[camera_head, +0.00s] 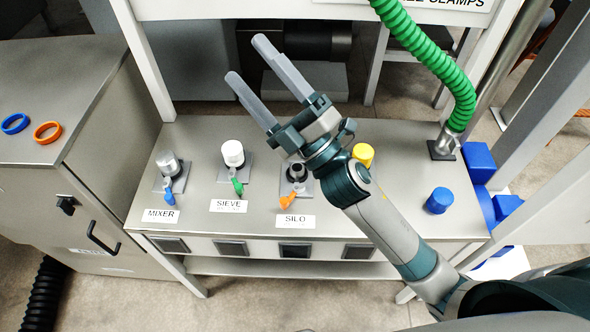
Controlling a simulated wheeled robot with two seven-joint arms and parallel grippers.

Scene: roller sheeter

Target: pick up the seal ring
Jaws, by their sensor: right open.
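Two rings lie flat and apart on the grey cabinet top at the left: a blue ring (15,116) and an orange ring (37,127). I cannot tell which one is the seal ring. My right gripper (248,62) is open and empty, its two grey fingers spread and pointing up and left. It hangs above the back part of the steel bench, well to the right of both rings. My left gripper is not in view.
The steel bench (385,200) carries several valves with coloured caps, labelled MIXER, SIEVE and SILO, and a blue knob (439,200). A green hose (440,62) comes down at the right. Blue blocks (479,160) stand beyond the bench. The cabinet top (60,75) around the rings is clear.

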